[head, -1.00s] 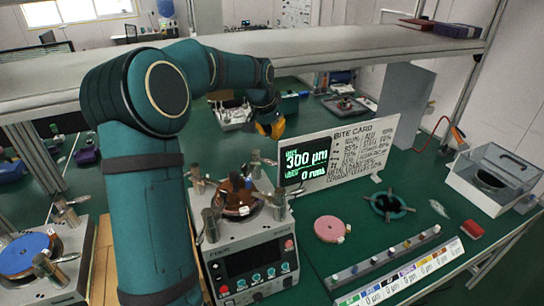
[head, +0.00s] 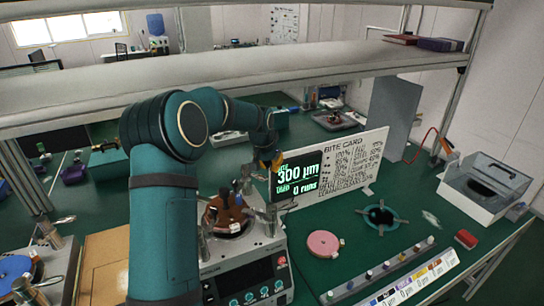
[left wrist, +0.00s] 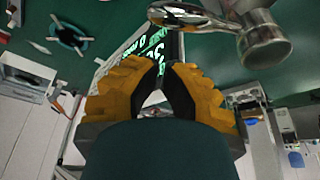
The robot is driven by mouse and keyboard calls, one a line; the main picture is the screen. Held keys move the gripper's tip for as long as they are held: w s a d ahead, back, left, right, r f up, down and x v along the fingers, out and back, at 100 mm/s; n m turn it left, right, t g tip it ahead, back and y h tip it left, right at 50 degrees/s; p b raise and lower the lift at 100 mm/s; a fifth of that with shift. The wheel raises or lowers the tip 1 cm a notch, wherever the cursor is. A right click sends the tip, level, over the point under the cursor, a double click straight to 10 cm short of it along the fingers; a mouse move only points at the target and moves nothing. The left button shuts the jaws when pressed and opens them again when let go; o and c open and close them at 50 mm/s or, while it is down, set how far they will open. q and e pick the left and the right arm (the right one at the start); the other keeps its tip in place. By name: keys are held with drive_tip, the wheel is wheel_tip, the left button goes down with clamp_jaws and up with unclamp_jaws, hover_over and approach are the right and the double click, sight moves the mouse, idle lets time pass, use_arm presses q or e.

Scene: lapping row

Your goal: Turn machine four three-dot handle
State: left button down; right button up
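The lapping machine (head: 245,255) stands at bottom centre in the head view, with a brown and copper round part (head: 228,214) on top among several silver posts. I cannot make out dots on any handle. My left gripper (head: 268,160) has yellow fingers and is above and behind the machine, near the left edge of the bite card's screen (head: 297,182). In the left wrist view my left gripper's fingertips (left wrist: 160,66) come together with nothing visible between them. A silver knobbed rod (left wrist: 265,40) lies beyond them at upper right, apart from them. My right gripper is out of view.
The bite card (head: 352,165) stands behind the machine. A pink disc (head: 324,243), a dark ring with arms (head: 381,216) and a strip of knobs (head: 385,268) lie to the right. A second machine with a blue disc (head: 14,268) is at left. A shelf (head: 300,72) spans above.

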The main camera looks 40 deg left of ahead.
use_arm(q)
drive_tip(key=shift+s+d+f, duration=0.1)
drive_tip(key=shift+s, duration=0.4)
drive_tip(key=shift+s+d+f, duration=0.1)
drive_tip(key=shift+s, duration=0.4)
drive_tip(key=shift+s, duration=0.1)
